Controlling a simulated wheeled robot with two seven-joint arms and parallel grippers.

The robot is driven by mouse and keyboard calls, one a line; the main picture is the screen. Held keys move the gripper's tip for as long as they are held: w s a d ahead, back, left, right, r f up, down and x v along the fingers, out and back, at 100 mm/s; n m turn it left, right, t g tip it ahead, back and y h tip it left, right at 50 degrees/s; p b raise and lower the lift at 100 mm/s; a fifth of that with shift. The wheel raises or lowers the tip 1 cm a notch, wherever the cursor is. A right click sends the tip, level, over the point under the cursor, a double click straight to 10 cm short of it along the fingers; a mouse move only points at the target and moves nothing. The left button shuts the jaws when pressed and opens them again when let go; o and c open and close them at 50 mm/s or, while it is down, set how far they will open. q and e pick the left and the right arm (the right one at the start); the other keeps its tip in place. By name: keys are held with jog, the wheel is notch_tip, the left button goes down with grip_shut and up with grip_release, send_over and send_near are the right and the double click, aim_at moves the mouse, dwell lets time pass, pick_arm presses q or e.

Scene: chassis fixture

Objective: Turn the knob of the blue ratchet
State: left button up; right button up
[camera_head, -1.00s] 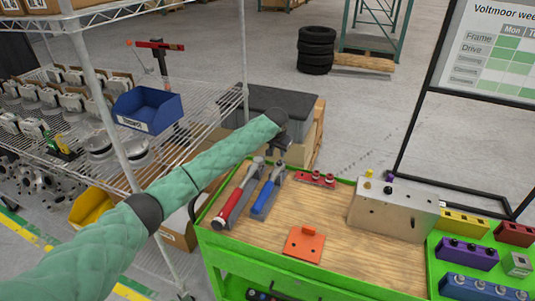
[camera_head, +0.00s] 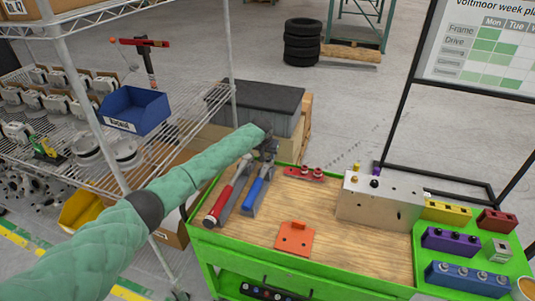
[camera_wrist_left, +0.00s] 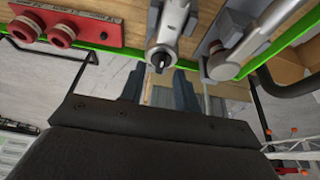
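The blue ratchet (camera_head: 257,192) lies on the wooden top of the green cart, its blue handle towards me and its grey head at the back edge. A red-handled ratchet (camera_head: 228,198) lies beside it on the left. My left gripper (camera_head: 267,150) is just over the blue ratchet's head and partly hides it. In the left wrist view the grey head of what seems to be the blue ratchet (camera_wrist_left: 166,38) lies just ahead of my fingers (camera_wrist_left: 157,90). The fingers are apart, with nothing visibly gripped. My right gripper is out of view.
A red block with knobs (camera_head: 304,174) lies right of the ratchets. An orange plate (camera_head: 294,238) and a metal box (camera_head: 380,205) stand on the cart top (camera_head: 262,228). Coloured blocks fill the green tray at right. A wire shelf with a blue bin (camera_head: 135,110) stands left.

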pick_arm(q)
jog(key=shift+w+f, duration=0.25)
jog(key=shift+f, duration=0.4)
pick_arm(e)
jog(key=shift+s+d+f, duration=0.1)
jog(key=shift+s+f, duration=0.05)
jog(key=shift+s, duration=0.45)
pick_arm(q)
jog(key=shift+c, duration=0.4)
grip_shut()
